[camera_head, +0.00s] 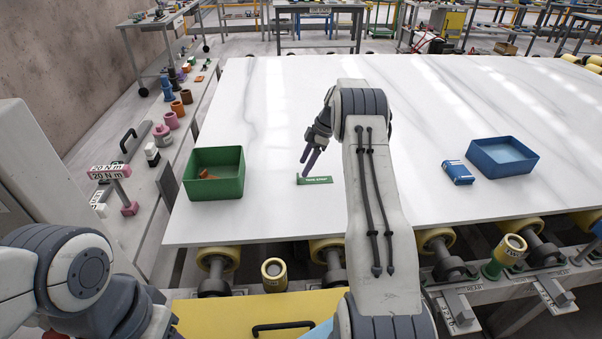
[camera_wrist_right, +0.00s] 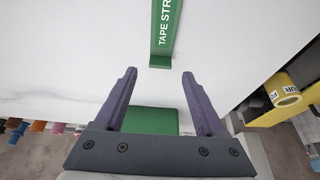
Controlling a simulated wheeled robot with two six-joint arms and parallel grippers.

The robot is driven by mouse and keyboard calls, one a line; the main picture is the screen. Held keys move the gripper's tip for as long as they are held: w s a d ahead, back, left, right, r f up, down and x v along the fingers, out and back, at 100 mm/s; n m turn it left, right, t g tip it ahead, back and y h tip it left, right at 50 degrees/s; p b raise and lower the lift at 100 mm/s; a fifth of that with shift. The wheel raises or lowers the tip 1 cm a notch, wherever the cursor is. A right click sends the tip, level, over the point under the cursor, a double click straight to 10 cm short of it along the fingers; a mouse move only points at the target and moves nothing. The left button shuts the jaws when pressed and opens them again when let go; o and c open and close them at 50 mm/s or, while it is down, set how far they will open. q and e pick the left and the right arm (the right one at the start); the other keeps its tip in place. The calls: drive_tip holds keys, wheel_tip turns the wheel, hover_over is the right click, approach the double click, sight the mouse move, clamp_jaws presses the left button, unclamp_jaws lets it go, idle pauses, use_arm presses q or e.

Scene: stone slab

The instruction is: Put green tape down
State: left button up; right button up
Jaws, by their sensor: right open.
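A green tape strip (camera_head: 316,180) with white lettering lies on the white slab (camera_head: 270,120), to the right of the green bin. In the right wrist view the strip (camera_wrist_right: 164,30) is just past the fingertips, its near end lined up with the gap between them. My right gripper (camera_head: 309,163) is over the slab, beside the strip's left part. Its two purple fingers (camera_wrist_right: 159,75) are spread, with nothing held between them. My left arm shows at the bottom left, but its gripper is out of view.
A green bin (camera_head: 214,188) with an orange-brown item in it stands left of the strip. A blue bin (camera_head: 503,165) and a small blue object (camera_head: 457,172) are on the right. The slab's middle is mostly clear. Yellow rollers (camera_head: 435,239) line its front edge.

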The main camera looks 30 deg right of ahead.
drive_tip(key=v, duration=0.8)
drive_tip(key=s+a+r+m+g, duration=0.1)
drive_tip(key=a+r, duration=0.2)
drive_tip(key=a, duration=0.6)
drive_tip(key=a+r, duration=0.2)
drive_tip(key=a, duration=0.8)
drive_tip(key=s+a+r+m+g+h, duration=0.1)
drive_tip(key=s+a+r+m, duration=0.15)
drive_tip(key=s+a, duration=0.75)
drive_tip(key=s+a+h, duration=0.1)
drive_tip(key=s+a, duration=0.9)
drive_tip(key=s+f+m+h, duration=0.1)
drive_tip(key=s+f+m, duration=0.1)
drive_tip(key=s, duration=1.5)
drive_tip(key=shift+f, duration=0.35)
